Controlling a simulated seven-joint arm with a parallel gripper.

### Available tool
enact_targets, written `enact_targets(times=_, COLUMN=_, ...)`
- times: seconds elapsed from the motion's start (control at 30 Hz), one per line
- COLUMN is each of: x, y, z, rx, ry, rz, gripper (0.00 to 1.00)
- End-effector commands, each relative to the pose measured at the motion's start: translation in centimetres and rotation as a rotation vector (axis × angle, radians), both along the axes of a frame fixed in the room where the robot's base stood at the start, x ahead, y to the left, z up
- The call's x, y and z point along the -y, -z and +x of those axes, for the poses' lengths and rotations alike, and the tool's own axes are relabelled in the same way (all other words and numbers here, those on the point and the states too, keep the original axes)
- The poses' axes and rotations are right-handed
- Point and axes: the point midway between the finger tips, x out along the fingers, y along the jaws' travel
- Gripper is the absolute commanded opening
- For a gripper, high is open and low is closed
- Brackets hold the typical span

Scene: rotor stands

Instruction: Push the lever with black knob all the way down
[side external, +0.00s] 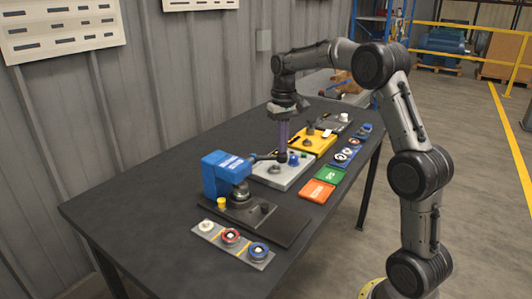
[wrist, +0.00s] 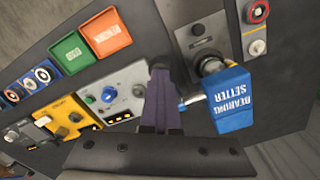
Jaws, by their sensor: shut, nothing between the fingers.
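The blue bearing setter (side external: 222,172) stands on a dark base plate at the near part of the table; its blue head also shows in the wrist view (wrist: 232,98). A lever (side external: 262,157) reaches out from it to the right, roughly level, with a dark end by my fingers. In the wrist view a short piece of the lever's shaft (wrist: 193,99) shows, and my fingers hide its knob end. My gripper (side external: 283,149) points down with its purple fingers shut and empty, at the lever's outer end. It also shows in the wrist view (wrist: 161,66). I cannot tell whether it touches the knob.
A grey unit (side external: 275,178) with a blue knob (side external: 293,159) stands right behind the lever's end. A yellow unit (side external: 312,142) is farther back. Green (side external: 333,174) and orange (side external: 316,191) trays lie along the right edge. A button strip (side external: 232,243) lies in front; the near left tabletop is clear.

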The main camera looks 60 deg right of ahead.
Motion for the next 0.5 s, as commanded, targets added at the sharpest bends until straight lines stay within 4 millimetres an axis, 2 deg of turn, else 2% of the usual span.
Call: enact_targets(times=0.5, x=-0.1, y=2.0, z=0.1, rx=0.002, ry=0.000, rz=0.001, gripper=0.00)
